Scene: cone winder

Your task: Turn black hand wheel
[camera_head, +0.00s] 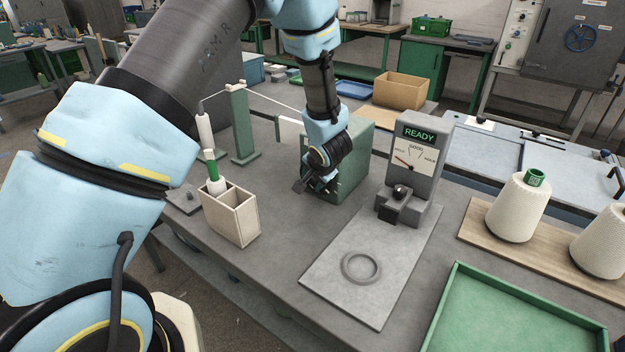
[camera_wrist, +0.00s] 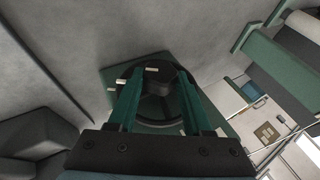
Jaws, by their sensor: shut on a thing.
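The black hand wheel (camera_wrist: 152,72) shows in the wrist view as a dark ring with a small pale label, in front of a green plate (camera_wrist: 112,76). My gripper (camera_wrist: 157,80) has its two green fingers on either side of the wheel and is shut on it. In the head view my gripper (camera_head: 308,183) is at the front face of the green winder housing (camera_head: 352,175). There the wheel is mostly hidden by my wrist and fingers, and its turn angle cannot be read.
Right of the housing stands a grey gauge (camera_head: 423,152) reading READY, with a grey ring (camera_head: 361,267) on the plate before it. A cream bin (camera_head: 232,215) stands left. White yarn cones (camera_head: 517,210) and a green tray (camera_head: 500,320) are at right.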

